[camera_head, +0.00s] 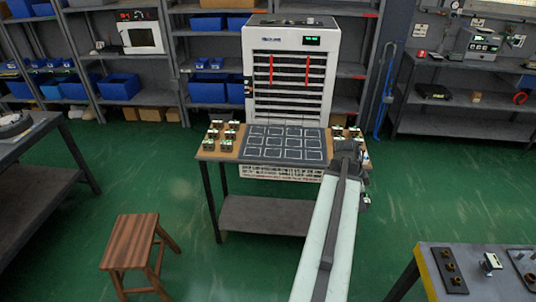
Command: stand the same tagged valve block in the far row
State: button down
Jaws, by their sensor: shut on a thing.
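My gripper (364,191) is at the right end of the work table, beyond the end of my long pale arm. It is shut on a small dark valve block (365,203), which hangs low beside the table's right edge. The block's tag is too small to make out. A dark mat (243,152) with rows of white outlined squares lies on the table, and its squares look empty. Several valve blocks (209,145) stand on the table left of the mat. More blocks (337,131) stand right of it, partly hidden by my wrist.
A white cabinet (290,75) stands behind the table. A wooden stool (131,240) is at the front left. A bench (480,275) with a block and plates is at the lower right. A dark bench (40,170) is at the left. Green floor (420,210) is open between them.

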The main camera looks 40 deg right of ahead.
aim_at(273, 152)
jog(key=u, duration=0.05)
jog(key=i, duration=1.65)
jog(key=z, duration=0.05)
